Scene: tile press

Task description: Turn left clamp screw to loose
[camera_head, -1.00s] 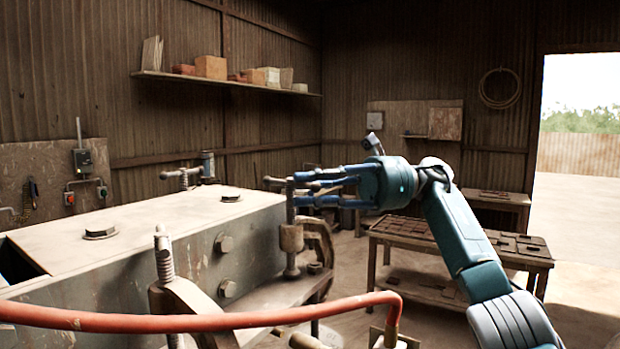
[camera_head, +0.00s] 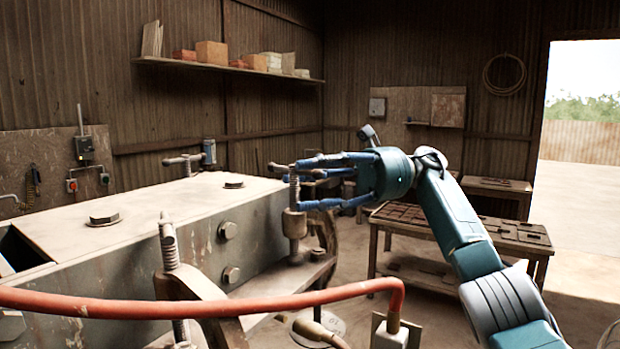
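A clamp screw (camera_head: 294,190) with a short crossbar handle (camera_head: 278,168) stands upright at the right end of the metal press box. My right gripper (camera_head: 297,184) reaches in from the right at the screw's top, its blue fingers spread apart, upper ones near the handle and a lower one beside the threaded shaft. I cannot tell whether they touch it. A second clamp with a bar handle (camera_head: 184,160) stands at the box's back edge. A bare threaded screw (camera_head: 168,242) rises from a clamp arm in front. Which is the left one is unclear. My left gripper is out of view.
The press box (camera_head: 150,215) has large bolts on its top and front. A red hose (camera_head: 200,303) crosses the foreground. A bench with dark tiles (camera_head: 535,250) stands behind my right arm. Open floor lies at the right by the doorway.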

